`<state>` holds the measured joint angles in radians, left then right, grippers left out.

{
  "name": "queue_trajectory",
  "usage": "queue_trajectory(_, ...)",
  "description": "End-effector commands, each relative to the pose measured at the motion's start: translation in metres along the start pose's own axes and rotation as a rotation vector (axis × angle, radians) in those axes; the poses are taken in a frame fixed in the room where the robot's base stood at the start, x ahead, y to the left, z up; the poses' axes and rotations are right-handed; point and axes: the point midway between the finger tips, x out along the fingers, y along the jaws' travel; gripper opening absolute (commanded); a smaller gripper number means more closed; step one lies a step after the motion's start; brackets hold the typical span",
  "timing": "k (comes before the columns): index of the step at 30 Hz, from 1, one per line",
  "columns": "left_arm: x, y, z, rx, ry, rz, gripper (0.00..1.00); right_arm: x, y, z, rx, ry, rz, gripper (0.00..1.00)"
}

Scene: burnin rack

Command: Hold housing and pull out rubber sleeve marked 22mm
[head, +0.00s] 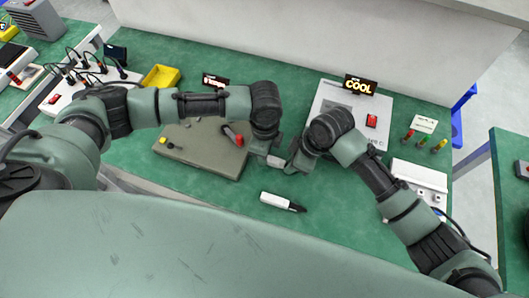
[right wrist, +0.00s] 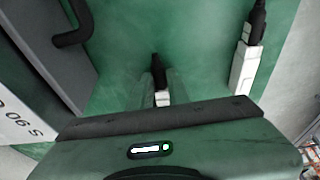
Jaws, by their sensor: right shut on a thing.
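My right gripper (head: 292,161) is shut on a white housing (head: 275,161) above the middle of the table; a white end sticks out on its left. In the right wrist view the right gripper's fingers (right wrist: 160,84) stand either side of this part, and its black sleeve (right wrist: 157,62) shows beyond its white body. My left gripper (head: 260,152) is close beside the white end; its fingers are too small and hidden to tell their state or any contact. A second white housing (head: 273,199) with a black sleeve (head: 297,208) lies on the green table. No 22mm mark is legible.
A grey-brown plate (head: 200,160) with a red-tipped part (head: 238,140) lies left of the grippers. A light grey box (head: 328,103) with a red switch (head: 371,121) stands behind the right arm. A yellow tray (head: 161,76) is at the back left.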

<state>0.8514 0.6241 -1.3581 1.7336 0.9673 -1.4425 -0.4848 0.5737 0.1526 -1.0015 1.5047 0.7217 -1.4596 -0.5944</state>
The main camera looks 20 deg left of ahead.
Motion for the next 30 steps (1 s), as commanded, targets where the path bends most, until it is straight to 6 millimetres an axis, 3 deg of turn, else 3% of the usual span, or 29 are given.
queue_trajectory(14, -0.0001, 0.0000, -0.0002, 0.000, 0.001, 0.000, 0.00, 0.0000, 0.0000, -0.0001, 0.000, 0.000, 0.000, 0.00)
queue_trajectory(15, -0.0001, 0.0000, -0.0002, 0.000, 0.001, 0.000, 0.00, 0.0000, 0.0000, -0.0001, 0.000, 0.000, 0.000, 0.25)
queue_trajectory(20, -0.0001, 0.0000, -0.0002, 0.000, 0.000, 0.000, 0.00, -0.0001, 0.0000, -0.0001, 0.000, 0.000, 0.000, 0.70)
queue_trajectory(30, -0.0001, -0.0001, -0.0002, 0.000, 0.000, 0.000, 0.00, -0.0011, 0.0002, -0.0001, 0.000, 0.000, 0.000, 0.73)
